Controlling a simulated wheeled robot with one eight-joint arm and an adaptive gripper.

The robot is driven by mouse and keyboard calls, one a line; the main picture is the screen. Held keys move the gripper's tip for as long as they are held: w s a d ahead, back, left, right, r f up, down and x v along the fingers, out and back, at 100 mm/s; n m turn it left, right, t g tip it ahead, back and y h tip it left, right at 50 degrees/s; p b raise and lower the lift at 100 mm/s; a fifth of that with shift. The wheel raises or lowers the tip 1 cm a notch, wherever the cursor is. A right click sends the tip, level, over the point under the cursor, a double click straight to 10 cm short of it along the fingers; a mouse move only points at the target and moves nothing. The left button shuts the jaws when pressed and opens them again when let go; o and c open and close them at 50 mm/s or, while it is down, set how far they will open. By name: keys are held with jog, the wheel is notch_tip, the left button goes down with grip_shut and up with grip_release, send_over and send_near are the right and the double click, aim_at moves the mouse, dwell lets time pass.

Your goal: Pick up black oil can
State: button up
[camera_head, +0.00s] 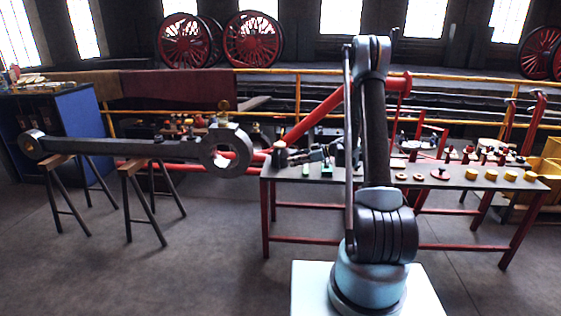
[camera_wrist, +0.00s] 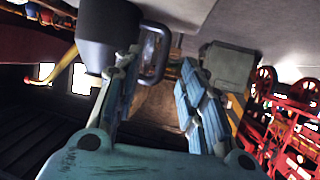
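The black oil can (camera_wrist: 107,32) fills the upper left of the wrist view, with a loop handle (camera_wrist: 156,52) on its right side and a thin brass-coloured spout (camera_wrist: 60,62) on its left. In the head view the can (camera_head: 279,158) appears small and dark at the left end of the workbench. My gripper (camera_wrist: 160,62) is open, its two blue fingers apart, with the handle showing between the fingertips. I cannot tell whether a finger touches it. In the head view my gripper (camera_head: 318,154) is just right of the can, partly hard to make out.
The red-legged workbench (camera_head: 436,183) carries yellow pieces (camera_head: 510,175) and several small parts at right. A grey-green block (camera_wrist: 228,65) sits close to my right finger in the wrist view. A large steel rod (camera_head: 120,148) lies on trestles at left. Yellow railings (camera_head: 298,95) run behind.

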jog(key=shift+s+x, duration=0.15)
jog(key=shift+x, duration=1.7)
jog(key=shift+s+x, duration=0.1)
jog(key=shift+x, duration=1.7)
jog(key=shift+f, duration=0.1)
jog(key=shift+c, duration=0.2)
grip_shut()
